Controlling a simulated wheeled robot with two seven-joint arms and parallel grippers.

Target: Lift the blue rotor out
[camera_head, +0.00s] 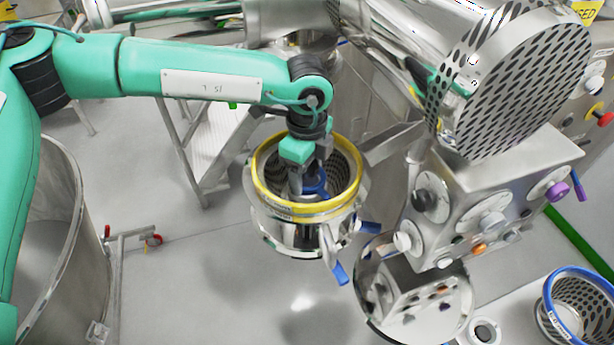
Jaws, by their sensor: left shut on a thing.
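The blue rotor (316,182) shows in the head view as a blue part inside a steel mill housing with a yellow ring (263,190) around its top. My left gripper (308,180) comes down from above into the ring and is shut on the rotor. The fingers and the lower part of the rotor are partly hidden by the gripper and the ring. Perforated screen wall (345,165) shows inside the ring around the rotor. I cannot tell how far the rotor sits above its seat. My right gripper is not in view.
Blue handles (340,272) stick out at the housing's lower right. A steel machine with knobs (490,205) and a perforated disc (515,85) stand close on the right. A blue-rimmed perforated basket (585,310) is at bottom right. A large steel drum (70,240) stands left; floor between is clear.

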